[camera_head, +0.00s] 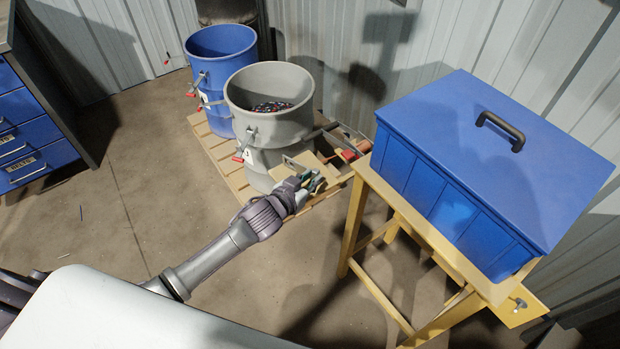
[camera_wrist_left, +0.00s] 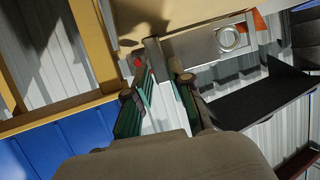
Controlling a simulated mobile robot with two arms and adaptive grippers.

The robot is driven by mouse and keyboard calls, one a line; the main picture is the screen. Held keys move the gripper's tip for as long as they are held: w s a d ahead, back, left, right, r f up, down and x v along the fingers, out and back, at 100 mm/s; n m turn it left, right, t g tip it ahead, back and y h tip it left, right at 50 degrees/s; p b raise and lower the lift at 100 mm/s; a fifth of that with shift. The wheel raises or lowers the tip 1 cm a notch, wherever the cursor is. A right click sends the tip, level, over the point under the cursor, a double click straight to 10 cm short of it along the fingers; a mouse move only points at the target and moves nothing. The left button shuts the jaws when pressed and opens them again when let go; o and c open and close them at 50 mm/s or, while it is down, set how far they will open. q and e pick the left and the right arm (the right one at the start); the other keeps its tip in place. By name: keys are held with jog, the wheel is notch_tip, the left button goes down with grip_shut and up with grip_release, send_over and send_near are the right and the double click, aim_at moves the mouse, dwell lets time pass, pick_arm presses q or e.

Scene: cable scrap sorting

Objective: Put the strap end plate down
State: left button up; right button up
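The strap end plate (camera_wrist_left: 202,46) is a flat grey metal piece with a round hole near one end. It reaches from my left fingertips toward the right in the left wrist view, and part of it shows in the head view (camera_head: 298,164). My left gripper (camera_head: 308,181) is in front of the grey drum. In the left wrist view its green-padded fingers (camera_wrist_left: 160,80) stand on both sides of the plate's near end and look closed on it. My right gripper is not in view.
A grey drum (camera_head: 270,128) with scrap inside and a blue drum (camera_head: 222,60) stand on a wooden pallet (camera_head: 208,146). A blue lidded box (camera_head: 490,150) sits on a yellow stand (camera_head: 350,235) at the right. Open floor (camera_head: 150,195) lies at the left.

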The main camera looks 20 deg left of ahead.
pick_arm(q)
jog(key=shift+o, duration=1.4)
jog(key=shift+r, duration=0.15)
jog(key=v, duration=1.2)
jog(key=s+a+f+n+g+y, duration=0.1)
jog(key=s+a+f+g+y, duration=0.25)
jog(key=f, duration=1.05)
jog(key=s+a+f+g, duration=0.2)
jog(key=s+a+f, duration=0.35)
jog(key=f, duration=0.95)
jog(key=s+d+f+g, duration=0.1)
jog(key=s+f, duration=0.4)
jog(key=s, duration=0.5)
jog(key=s+d+f+g, duration=0.2)
jog(key=s+f, duration=0.3)
jog(key=s, duration=0.5)
jog(key=s+d+f+g, duration=0.1)
jog(key=s+f+g, duration=0.2)
jog(key=s+f, duration=0.3)
jog(key=s, duration=0.4)
jog(key=shift+d+g, duration=0.15)
jog(key=shift+g, duration=0.2)
